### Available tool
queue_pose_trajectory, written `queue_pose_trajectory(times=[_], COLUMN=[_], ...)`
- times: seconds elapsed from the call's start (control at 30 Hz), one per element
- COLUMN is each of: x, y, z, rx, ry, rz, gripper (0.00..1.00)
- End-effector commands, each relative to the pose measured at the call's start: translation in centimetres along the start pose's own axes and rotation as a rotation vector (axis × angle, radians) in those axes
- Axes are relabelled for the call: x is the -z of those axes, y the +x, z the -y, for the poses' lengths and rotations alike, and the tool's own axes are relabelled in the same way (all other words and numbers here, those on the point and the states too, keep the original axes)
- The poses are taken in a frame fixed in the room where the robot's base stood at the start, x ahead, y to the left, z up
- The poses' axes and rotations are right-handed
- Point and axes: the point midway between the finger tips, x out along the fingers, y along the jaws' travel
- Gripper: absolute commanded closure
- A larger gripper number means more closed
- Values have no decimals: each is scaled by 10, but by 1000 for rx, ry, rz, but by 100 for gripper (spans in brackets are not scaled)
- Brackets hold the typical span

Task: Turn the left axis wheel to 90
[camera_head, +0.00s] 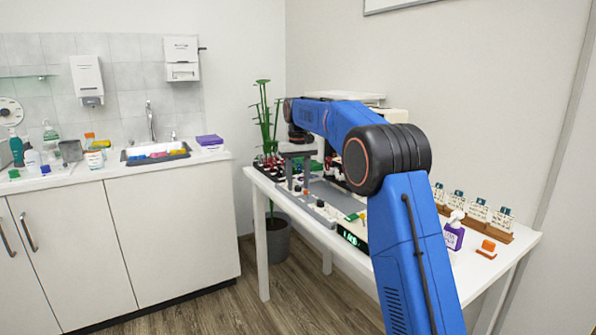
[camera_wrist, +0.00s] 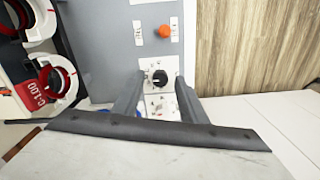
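In the wrist view a small black round knob (camera_wrist: 159,78) with a light mark sits on a white dial plate (camera_wrist: 148,64) with small markings. It may be an axis wheel, but I cannot read its label or value. My gripper (camera_wrist: 159,82) is open, one dark finger on each side of the knob, with gaps left and right. I cannot tell its height over the plate. In the head view my gripper (camera_head: 298,187) points down over the far left part of the white table, at the grey panel (camera_head: 327,190). The knob is not clear there.
An orange knob (camera_wrist: 164,31) between two small labels stands beyond the black knob. White and red rings (camera_wrist: 56,78) and a red C-100 label (camera_wrist: 30,94) lie left. A lit green display (camera_head: 352,238), a purple bottle (camera_head: 454,236) and card racks (camera_head: 478,212) stand nearer on the table.

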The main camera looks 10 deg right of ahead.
Motion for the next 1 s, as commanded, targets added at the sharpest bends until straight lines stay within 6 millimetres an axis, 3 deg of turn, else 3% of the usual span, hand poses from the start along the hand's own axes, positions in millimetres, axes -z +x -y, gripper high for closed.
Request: queue_pose_trajectory(times=[0.17,0.6,1.0], x=[1,1,1], y=[-20,-104,-156], z=[0,0,0], rx=[0,0,0], ry=[0,0,0], rz=[-3,-3,-2], gripper=[61,61,61])
